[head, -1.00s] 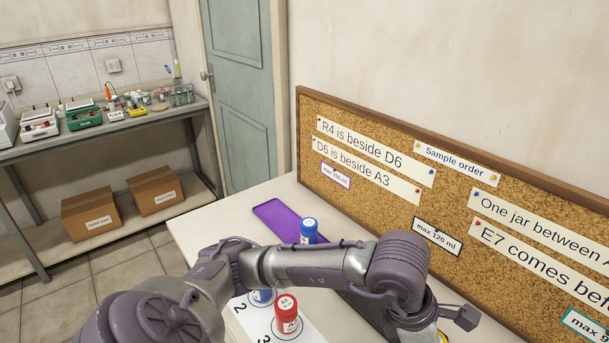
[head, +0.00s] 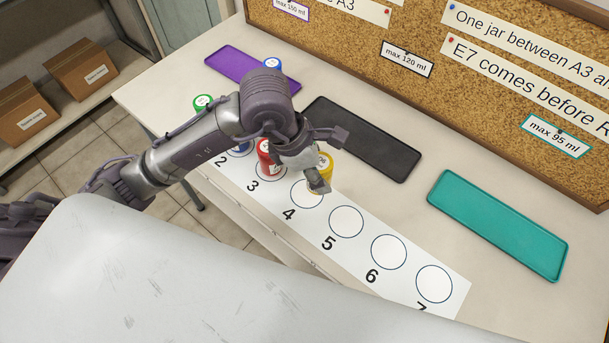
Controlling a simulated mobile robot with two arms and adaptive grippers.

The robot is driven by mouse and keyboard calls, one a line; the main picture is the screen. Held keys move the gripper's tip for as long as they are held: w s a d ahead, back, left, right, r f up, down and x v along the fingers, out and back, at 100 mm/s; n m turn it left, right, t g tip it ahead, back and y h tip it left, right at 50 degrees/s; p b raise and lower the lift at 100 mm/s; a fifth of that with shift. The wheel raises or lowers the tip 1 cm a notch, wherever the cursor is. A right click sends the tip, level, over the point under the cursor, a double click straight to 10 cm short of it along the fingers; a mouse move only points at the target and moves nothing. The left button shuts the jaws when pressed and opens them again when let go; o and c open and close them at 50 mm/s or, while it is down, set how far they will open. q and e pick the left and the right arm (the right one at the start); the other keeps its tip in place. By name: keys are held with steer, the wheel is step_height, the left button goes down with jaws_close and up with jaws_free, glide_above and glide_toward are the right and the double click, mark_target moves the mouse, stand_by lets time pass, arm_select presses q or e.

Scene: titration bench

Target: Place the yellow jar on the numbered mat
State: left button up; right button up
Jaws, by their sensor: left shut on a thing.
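The yellow jar (head: 326,162) shows partly behind my left gripper (head: 318,182), which is shut on it. The jar is at the far edge of circle 4 on the white numbered mat (head: 319,221); I cannot tell whether it is raised or touching. Circles 4, 5, 6 and 7 on the mat show no jar standing in them. A red jar (head: 266,150) stands at circle 3. A blue jar (head: 240,149) at circle 2 is mostly hidden by my arm. My right gripper is out of view.
A purple tray (head: 232,67) with a blue jar (head: 272,64) beside my arm, a black tray (head: 370,145) and a teal tray (head: 500,226) lie behind the mat. A cork board (head: 440,60) stands along the back.

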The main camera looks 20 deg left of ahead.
arm_select(q)
steer(key=shift+w+a+f, duration=0.1)
steer(key=shift+a+f, duration=0.25)
steer(key=shift+a, duration=0.2)
steer(key=shift+w+a+f, duration=0.1)
steer(key=shift+a+f, duration=0.2)
steer(key=shift+a, duration=0.25)
steer(key=shift+a+f, duration=0.15)
steer(key=shift+f, duration=0.1)
steer(key=shift+f+p, duration=0.35)
steer(key=shift+f, duration=1.55)
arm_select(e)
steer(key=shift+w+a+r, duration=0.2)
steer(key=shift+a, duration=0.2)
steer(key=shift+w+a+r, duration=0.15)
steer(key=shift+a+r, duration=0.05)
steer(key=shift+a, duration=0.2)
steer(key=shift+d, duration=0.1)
arm_select(q)
steer(key=shift+f, duration=0.15)
steer(key=o, duration=1.2)
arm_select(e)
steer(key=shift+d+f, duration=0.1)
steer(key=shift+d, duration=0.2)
